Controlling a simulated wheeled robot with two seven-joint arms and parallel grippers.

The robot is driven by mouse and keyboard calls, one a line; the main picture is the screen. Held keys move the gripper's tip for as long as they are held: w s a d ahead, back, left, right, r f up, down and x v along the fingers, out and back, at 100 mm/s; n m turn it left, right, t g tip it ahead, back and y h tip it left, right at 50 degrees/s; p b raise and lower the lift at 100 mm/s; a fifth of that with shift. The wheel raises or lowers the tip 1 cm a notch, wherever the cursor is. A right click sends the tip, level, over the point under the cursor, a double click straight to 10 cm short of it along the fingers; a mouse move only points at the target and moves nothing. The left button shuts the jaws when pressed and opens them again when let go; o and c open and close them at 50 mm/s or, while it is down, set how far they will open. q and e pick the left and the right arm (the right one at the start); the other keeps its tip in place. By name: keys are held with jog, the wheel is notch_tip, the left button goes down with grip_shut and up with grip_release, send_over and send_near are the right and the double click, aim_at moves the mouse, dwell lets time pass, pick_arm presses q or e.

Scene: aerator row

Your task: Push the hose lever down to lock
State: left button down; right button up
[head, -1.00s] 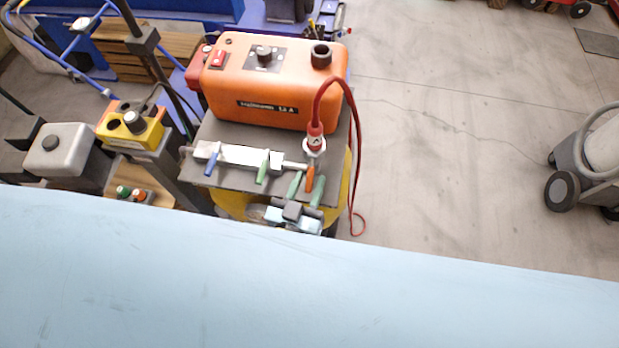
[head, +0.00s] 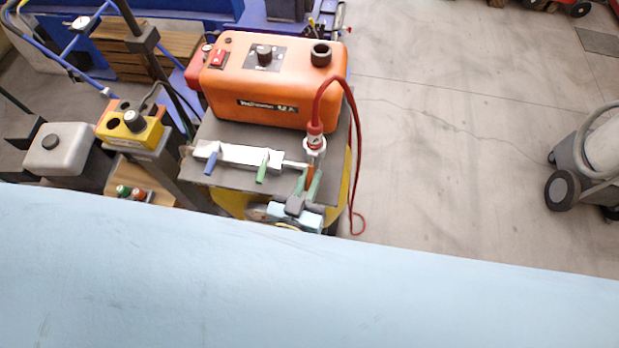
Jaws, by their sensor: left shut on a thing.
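The orange lever (head: 309,179) hangs down below the white collar (head: 314,144) at the end of the red hose (head: 329,90). My left gripper (head: 307,184), with green fingers, comes up from below and is shut on the orange lever, which is partly hidden between the fingers. A white manifold bar (head: 238,155) lies left of the lever, with a blue lever (head: 211,163) and a green lever (head: 263,171) pointing down. My right gripper is not in view.
An orange pump box (head: 275,85) with a red switch and black knob stands behind the bar on a dark stand top (head: 215,130). The red hose loops down at the stand's right side. Grey floor (head: 450,140) to the right is open.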

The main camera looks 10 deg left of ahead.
pick_arm(q)
jog(key=shift+w+f+t+b, duration=0.2)
jog(key=shift+f+t+b, duration=0.15)
jog(key=shift+b, duration=0.5)
jog(key=shift+w+r+t+b, duration=0.15)
jog(key=shift+t+b, duration=0.2)
jog(key=shift+b, duration=0.2)
jog(key=c, duration=1.4)
grip_release()
jog(key=shift+c, duration=0.2)
jog(key=s+a+f+b, duration=0.1)
jog(key=s+a, duration=0.1)
jog(key=s, duration=1.1)
jog(key=shift+f, duration=0.3)
jog(key=shift+s, duration=0.1)
